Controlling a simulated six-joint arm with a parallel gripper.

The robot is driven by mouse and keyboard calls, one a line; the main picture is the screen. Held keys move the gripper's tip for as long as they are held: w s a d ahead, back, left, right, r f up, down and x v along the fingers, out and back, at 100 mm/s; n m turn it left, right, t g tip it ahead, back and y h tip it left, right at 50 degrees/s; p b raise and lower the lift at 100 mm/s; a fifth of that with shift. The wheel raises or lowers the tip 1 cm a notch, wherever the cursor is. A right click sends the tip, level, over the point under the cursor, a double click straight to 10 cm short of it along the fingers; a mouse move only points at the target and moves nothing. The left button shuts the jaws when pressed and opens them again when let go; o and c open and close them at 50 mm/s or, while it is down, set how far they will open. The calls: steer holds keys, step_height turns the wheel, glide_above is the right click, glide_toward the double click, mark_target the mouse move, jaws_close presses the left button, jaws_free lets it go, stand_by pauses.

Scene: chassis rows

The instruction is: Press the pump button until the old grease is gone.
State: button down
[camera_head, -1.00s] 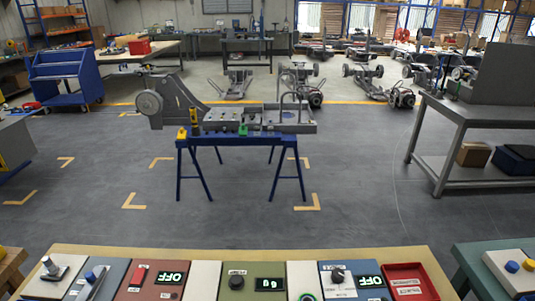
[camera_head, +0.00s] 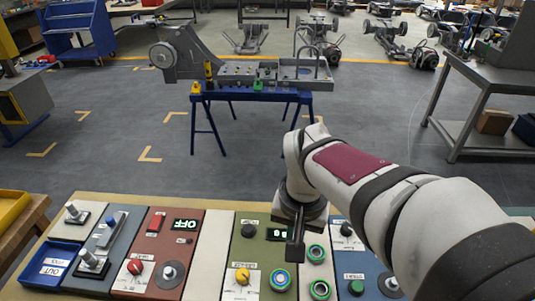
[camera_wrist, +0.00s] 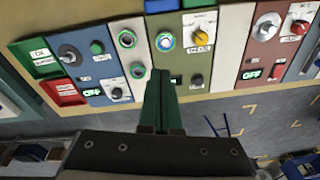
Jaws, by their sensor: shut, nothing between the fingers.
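My gripper (camera_head: 295,258) is shut and empty, pointing down over the olive panel (camera_head: 246,252) of the console. It hides part of that panel's lit display (camera_head: 274,234). Labels are too small to tell which is the pump button; no grease is visible.
A red-brown panel (camera_head: 152,245) with an OFF display lies left; a blue panel (camera_head: 345,262) lies right, partly behind my arm. A blue trestle (camera_head: 205,130) carrying a chassis stands beyond the console, with open floor around it. A grey bench (camera_head: 470,75) stands right.

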steer(key=w+a+f+n+t, duration=0.1)
steer(key=w+a+f, duration=0.1)
steer(key=w+a, duration=0.3)
steer(key=w+a+f+n+t, duration=0.1)
steer(key=w+a+f, duration=0.1)
steer(key=w+a, duration=0.4)
steer(key=w, duration=0.2)
steer(key=shift+w+f+n, duration=0.3)
steer(key=shift+w, duration=0.05)
glide_toward(249, 227)
steer(key=x, duration=0.5)
steer(key=shift+w+f, duration=0.2)
steer(key=shift+f, duration=0.55)
